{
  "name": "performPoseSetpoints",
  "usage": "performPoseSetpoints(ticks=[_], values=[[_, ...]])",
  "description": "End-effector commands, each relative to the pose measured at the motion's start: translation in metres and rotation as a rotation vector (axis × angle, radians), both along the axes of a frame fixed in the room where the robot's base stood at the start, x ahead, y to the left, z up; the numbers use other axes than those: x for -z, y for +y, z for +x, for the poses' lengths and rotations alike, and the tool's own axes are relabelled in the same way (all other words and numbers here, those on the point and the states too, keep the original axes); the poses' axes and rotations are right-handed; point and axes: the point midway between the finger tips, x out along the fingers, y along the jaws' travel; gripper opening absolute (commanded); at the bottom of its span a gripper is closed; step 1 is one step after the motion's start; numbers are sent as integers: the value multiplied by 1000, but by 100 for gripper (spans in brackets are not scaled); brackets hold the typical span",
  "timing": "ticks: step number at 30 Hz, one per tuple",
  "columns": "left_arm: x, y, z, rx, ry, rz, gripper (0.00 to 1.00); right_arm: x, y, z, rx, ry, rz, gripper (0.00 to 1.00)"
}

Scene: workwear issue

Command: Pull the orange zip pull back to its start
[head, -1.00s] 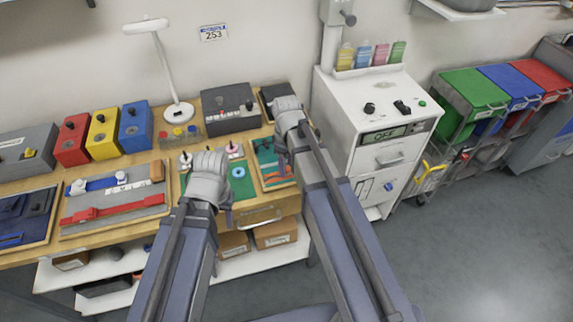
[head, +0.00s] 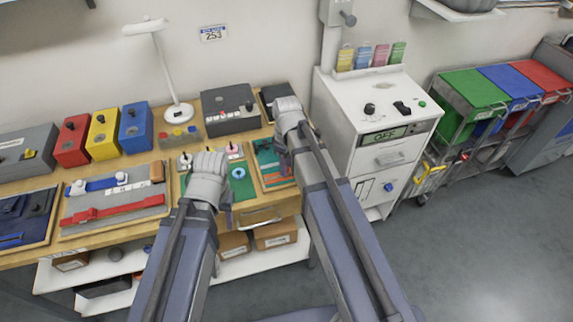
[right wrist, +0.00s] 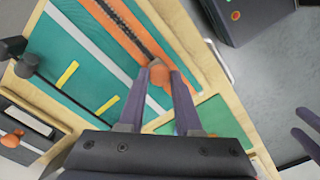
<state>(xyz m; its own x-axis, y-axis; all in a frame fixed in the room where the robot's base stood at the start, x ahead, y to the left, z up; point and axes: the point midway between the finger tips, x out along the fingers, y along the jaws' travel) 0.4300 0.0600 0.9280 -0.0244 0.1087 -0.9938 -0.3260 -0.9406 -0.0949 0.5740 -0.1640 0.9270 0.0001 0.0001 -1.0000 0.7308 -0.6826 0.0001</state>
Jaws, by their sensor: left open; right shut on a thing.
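The orange zip pull (right wrist: 159,76) shows in the right wrist view, between the fingertips of my right gripper (right wrist: 162,72). My right gripper is shut on it. The orange zip tape with dark teeth (right wrist: 128,32) runs from the pull toward the top left across a teal board (right wrist: 75,62) with a wooden frame. In the head view the same board (head: 268,170) lies at the right end of the bench, with my right gripper (head: 284,158) over it; the pull is hidden there. My left gripper (head: 228,212) is open and empty, in front of the green board.
The green board (head: 240,188) with a pale blue ring is left of the zip board. A dark box (head: 271,97) stands behind. A white machine (head: 372,150) stands right of the bench. Two yellow marks (right wrist: 68,73) and a black knob (right wrist: 25,66) are on the zip board.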

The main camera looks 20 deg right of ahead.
Motion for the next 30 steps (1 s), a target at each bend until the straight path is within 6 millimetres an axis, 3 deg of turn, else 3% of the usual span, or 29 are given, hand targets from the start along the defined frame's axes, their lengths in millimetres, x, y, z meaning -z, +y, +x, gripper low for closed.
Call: performPoseSetpoints(ticks=[17,25,30], values=[[0,0,0,0,0,0,50,0,2,0,-1,0,0,0],[0,0,0,0,0,0,50,0,41,-1,-5,1,1,0],[0,0,0,0,0,0,50,0,49,-2,-1,0,3,0]])
